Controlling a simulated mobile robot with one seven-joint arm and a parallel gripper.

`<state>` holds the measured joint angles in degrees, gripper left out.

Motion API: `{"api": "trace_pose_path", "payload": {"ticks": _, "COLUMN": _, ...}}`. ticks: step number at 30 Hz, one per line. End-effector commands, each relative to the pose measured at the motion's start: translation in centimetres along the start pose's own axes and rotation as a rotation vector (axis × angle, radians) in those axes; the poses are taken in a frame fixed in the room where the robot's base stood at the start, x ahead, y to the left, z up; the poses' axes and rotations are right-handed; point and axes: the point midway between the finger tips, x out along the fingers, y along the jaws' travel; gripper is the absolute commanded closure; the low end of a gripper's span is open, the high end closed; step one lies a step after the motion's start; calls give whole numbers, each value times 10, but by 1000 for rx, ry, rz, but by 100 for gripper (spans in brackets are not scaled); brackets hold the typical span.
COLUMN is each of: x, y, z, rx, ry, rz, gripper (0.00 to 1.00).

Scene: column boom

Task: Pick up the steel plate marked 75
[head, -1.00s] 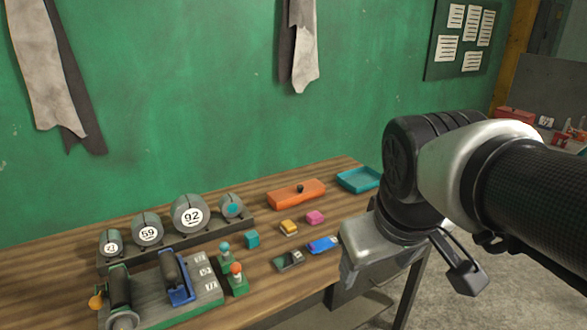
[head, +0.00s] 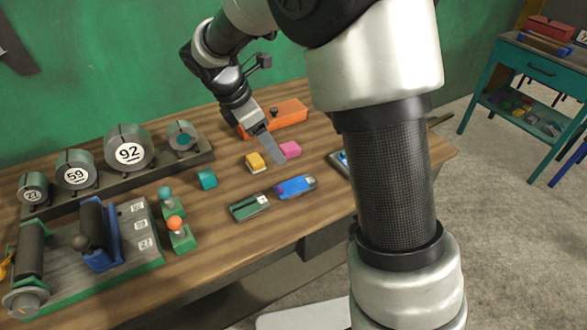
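I cannot make out a steel plate with a readable 75. Round grey steel pieces stand in a dark rack at the left: one marked 59 (head: 76,170), one marked 92 (head: 129,148), a smaller one (head: 33,187) with a number hard to read, and one with a teal patch (head: 183,136). My gripper (head: 272,148) points down over the wooden table, near a yellow block (head: 255,162) and a pink block (head: 290,149). A flat grey piece shows at its tip. I cannot tell whether that is a finger or something held.
A lidded orange box (head: 285,115) lies behind my gripper. A blue piece (head: 295,187) and a dark green piece (head: 249,207) lie in front. A green-edged fixture (head: 150,235) with labels stands at left. A teal bench (head: 545,68) stands at far right. My arm hides the table's right part.

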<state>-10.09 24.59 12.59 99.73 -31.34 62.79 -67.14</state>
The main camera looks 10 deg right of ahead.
Motion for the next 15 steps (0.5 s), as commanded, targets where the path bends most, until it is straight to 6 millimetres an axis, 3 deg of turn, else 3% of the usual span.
{"api": "trace_pose_path", "payload": {"ticks": 15, "x": 102, "y": -2, "z": 0, "rx": 0, "ry": 0, "rz": -4, "gripper": 34}}
